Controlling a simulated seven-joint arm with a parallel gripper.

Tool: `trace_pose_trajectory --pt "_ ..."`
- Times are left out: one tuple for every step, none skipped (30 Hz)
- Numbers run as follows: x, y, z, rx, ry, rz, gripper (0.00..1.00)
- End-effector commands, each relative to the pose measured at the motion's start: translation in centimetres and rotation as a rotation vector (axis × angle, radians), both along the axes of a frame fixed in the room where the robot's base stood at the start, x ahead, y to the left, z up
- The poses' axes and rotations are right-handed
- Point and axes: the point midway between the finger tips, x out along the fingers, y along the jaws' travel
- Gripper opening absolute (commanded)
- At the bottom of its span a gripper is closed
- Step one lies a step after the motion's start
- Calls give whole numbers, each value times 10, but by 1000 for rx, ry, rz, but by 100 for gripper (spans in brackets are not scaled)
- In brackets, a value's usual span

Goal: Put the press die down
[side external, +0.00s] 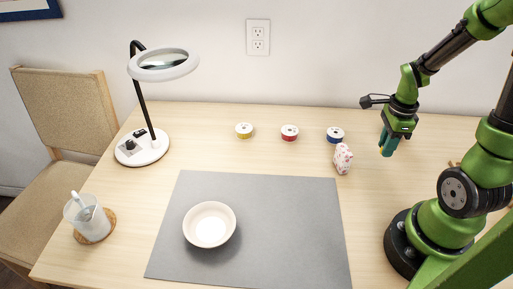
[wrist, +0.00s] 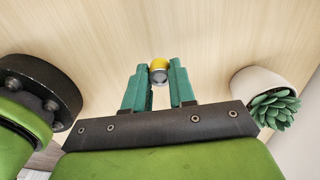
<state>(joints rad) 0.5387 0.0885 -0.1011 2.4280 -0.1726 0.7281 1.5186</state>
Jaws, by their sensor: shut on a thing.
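The press die (wrist: 158,69) is a small piece with a yellow top and a silver lower part, seen between the teal fingertips in the wrist view. My gripper (wrist: 160,88) is shut on it. In the side external view my gripper (side external: 386,152) points down over the right part of the wooden table (side external: 375,185), right of the patterned pink and white block. The die cannot be made out in that view. Bare wood shows beyond the fingertips in the wrist view; I cannot tell the exact height of the die above it.
The patterned block (side external: 343,158) stands left of my gripper. Yellow (side external: 244,130), red (side external: 289,132) and blue (side external: 335,135) spools line the back. A bowl (side external: 210,225) sits on the grey mat (side external: 300,205). A potted succulent (wrist: 270,98) is at right in the wrist view.

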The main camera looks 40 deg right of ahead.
Motion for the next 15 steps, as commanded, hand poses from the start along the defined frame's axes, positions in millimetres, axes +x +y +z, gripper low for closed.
trace_pose_trajectory --pt "8 -6 -2 -1 1 -1 0" --pt "14 -10 -3 0 0 0 0" --pt "22 -17 -4 -1 1 0 0" --pt "29 -22 -4 -1 0 0 0" --pt "35 -27 -5 -1 -1 0 0" --pt "44 -33 -6 0 0 1 0" --pt "51 -38 -7 0 0 1 0" --pt "57 -43 -8 -1 -1 1 0" --pt "66 -49 -9 -1 -1 1 0" --pt "72 -54 -10 0 0 1 0" --pt "79 -59 -11 -1 -1 2 0" --pt "87 -65 -11 1 -1 1 0" --pt "93 -69 -12 0 -1 1 0" --pt "98 -73 -13 -1 -1 2 0" --pt "104 -77 -13 1 -1 1 0"
